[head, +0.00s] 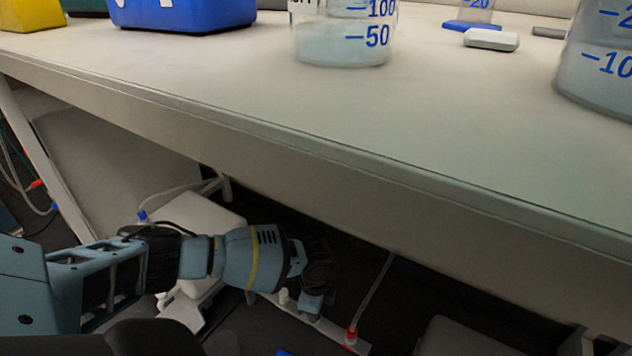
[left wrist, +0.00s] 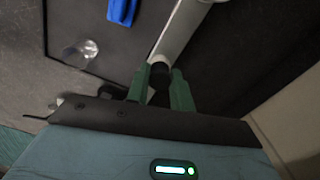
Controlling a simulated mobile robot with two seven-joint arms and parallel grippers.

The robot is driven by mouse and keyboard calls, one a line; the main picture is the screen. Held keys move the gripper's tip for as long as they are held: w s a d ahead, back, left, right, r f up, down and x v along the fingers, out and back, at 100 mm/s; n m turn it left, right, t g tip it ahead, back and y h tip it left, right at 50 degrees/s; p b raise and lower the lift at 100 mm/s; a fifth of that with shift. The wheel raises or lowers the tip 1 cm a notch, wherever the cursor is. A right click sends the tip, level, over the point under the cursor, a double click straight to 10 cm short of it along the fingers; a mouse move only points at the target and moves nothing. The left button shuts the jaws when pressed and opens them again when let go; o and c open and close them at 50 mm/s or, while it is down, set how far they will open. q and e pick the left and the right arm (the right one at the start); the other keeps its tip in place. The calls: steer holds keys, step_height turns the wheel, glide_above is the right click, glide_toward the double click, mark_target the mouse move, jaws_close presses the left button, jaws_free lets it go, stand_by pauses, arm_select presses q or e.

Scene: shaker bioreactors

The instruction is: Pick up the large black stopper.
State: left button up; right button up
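My right gripper is in neither view.
On the table (head: 430,110) stand a beaker (head: 340,45) with blue marks, a larger vessel (head: 600,65) at right, a blue container (head: 185,12) at back left, and a small grey block (head: 491,39). The front of the table top is clear. A hose with a red fitting (head: 351,335) is below.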

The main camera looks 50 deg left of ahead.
arm_select(q)
steer(key=shift+c, duration=1.1)
jaws_close()
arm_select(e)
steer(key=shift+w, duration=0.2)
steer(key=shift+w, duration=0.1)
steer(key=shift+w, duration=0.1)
